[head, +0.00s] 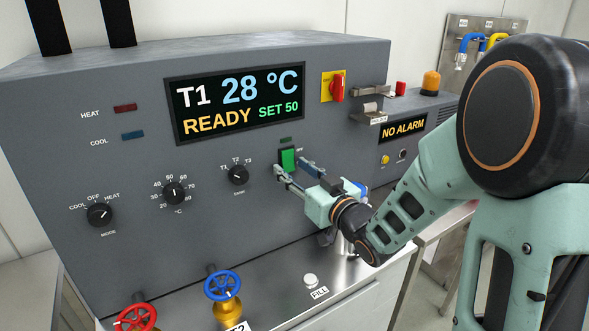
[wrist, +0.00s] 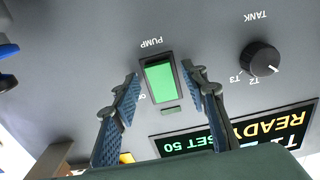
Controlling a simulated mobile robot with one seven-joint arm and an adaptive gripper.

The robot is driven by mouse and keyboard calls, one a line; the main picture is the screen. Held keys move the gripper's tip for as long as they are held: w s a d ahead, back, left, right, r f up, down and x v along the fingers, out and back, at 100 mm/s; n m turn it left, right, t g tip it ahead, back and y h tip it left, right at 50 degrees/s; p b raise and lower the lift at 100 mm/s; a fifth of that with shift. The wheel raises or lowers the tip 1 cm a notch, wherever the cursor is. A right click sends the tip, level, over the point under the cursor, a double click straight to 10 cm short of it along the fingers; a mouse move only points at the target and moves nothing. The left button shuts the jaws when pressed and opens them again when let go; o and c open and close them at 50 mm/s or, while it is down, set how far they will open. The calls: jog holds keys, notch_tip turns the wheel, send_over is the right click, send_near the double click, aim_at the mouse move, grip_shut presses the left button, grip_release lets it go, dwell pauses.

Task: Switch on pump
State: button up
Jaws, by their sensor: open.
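The pump switch (head: 288,159) is a green rocker in a dark frame on the grey control panel. In the wrist view the switch (wrist: 159,80) appears upside down, with the word PUMP beside it. A small dark green indicator (head: 286,139) sits just above it and looks dim; it also shows in the wrist view (wrist: 172,110). My gripper (head: 290,166) is open and empty at the panel. In the wrist view its fingertips (wrist: 160,71) stand on either side of the switch. I cannot tell whether they touch the panel.
The display (head: 238,104) reads T1, 28 °C, READY, SET 50. The tank knob (head: 238,174) is left of the switch. A red rotary switch (head: 337,88) is up and right. Blue (head: 222,285) and red (head: 136,319) valve wheels stand below. A NO ALARM box (head: 403,128) is at right.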

grip_shut()
jog(key=b, duration=0.3)
jog(key=shift+f, duration=0.4)
jog(key=shift+t+y+b, duration=0.3)
jog(key=shift+t+b, duration=0.1)
jog(key=shift+b, duration=0.3)
jog(key=t+y+b, duration=0.1)
jog(key=b, duration=0.5)
jog(key=shift+w+a+f, duration=0.1)
jog(key=shift+w+f, duration=0.05)
jog(key=shift+f, duration=0.05)
jog(key=shift+r+t+b, duration=0.15)
jog(key=shift+t+b, duration=0.15)
jog(key=shift+b, duration=0.4)
jog(key=shift+r, duration=0.1)
grip_release()
